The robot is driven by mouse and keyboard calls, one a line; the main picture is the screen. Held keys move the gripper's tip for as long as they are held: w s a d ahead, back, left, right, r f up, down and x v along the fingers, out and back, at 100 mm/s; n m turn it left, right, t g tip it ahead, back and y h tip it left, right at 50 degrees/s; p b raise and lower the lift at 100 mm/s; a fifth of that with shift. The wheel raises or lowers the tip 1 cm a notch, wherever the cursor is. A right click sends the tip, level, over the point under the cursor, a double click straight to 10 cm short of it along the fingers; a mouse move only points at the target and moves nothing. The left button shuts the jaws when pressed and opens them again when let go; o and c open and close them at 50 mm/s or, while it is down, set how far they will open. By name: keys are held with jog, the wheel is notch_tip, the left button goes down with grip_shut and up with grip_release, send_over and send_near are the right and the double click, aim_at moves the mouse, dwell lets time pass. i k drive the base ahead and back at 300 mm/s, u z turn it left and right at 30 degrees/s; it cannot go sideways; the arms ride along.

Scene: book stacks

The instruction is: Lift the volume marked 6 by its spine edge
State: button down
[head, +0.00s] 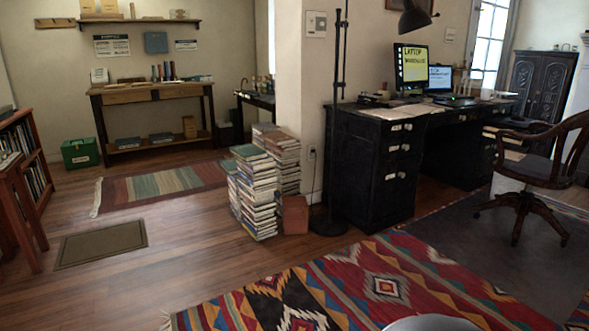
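Stacks of books (258,195) stand on the floor in the middle of the head view, against the end of a white wall. A second stack (284,160) rises just behind and to the right. The spines are too small to read, so I cannot tell which volume is marked 6. My gripper is not in view. A rounded grey surface at the bottom edge may be part of my own body.
A black desk (375,160) with monitors is to the right, with a wooden swivel chair (540,180). A patterned rug (385,285) covers the front floor. A doormat (102,244) lies left. Bare wooden floor (190,235) lies left of the stacks.

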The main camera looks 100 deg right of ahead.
aim_at(230, 166)
jog(key=z, duration=1.1)
jog(key=i, duration=1.1)
jog(key=z, duration=1.8)
jog(key=i, duration=1.85)
jog(key=z, duration=0.85)
jog(key=i, duration=0.5)
jog(key=z, duration=0.25)
